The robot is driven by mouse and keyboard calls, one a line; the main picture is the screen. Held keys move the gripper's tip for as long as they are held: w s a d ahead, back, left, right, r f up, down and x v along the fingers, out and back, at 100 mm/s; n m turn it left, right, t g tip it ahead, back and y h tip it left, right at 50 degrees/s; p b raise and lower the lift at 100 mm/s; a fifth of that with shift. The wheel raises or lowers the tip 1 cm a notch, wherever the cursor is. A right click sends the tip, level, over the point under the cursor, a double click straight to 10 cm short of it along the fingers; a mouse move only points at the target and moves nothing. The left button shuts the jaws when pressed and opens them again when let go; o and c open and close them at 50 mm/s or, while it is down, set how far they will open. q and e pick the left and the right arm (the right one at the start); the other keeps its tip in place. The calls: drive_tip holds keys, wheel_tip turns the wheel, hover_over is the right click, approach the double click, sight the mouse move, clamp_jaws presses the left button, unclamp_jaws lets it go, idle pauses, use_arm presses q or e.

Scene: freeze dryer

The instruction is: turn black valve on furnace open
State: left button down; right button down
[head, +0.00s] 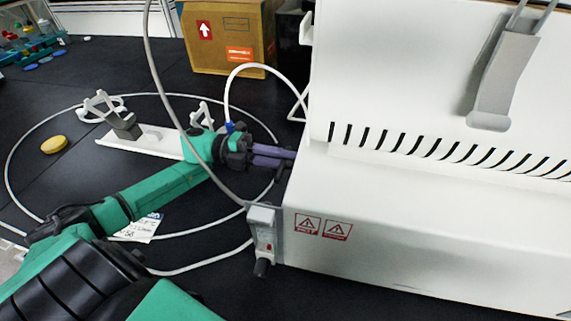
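The white furnace (400,225) fills the right side of the head view, with dark slots along its body and a grey latch handle on top. My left gripper (285,157) is at the furnace's left side, its purple-grey fingers pointing right with their tips at the furnace's edge. The fingers lie close together, and I cannot tell if they hold anything. No black valve shows clearly at the fingertips; that spot is partly hidden by the gripper and the furnace edge. My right gripper is not in view.
A small white box (263,228) with a red light and a black end sits at the furnace's front left corner. White tubes (240,70) loop around my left arm. A white stand (150,140), yellow oval object (54,145) and cardboard box (228,35) are on the black table.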

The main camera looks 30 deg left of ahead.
use_arm(q)
drive_tip(key=shift+m+b, duration=0.3)
drive_tip(key=shift+m, duration=0.3)
drive_tip(key=c, duration=0.8)
unclamp_jaws()
drive_tip(key=shift+o, duration=0.2)
drive_tip(key=shift+s, duration=0.1)
drive_tip(key=b+v, duration=0.1)
drive_tip(key=v, duration=0.6)
drive_tip(key=shift+a, duration=0.25)
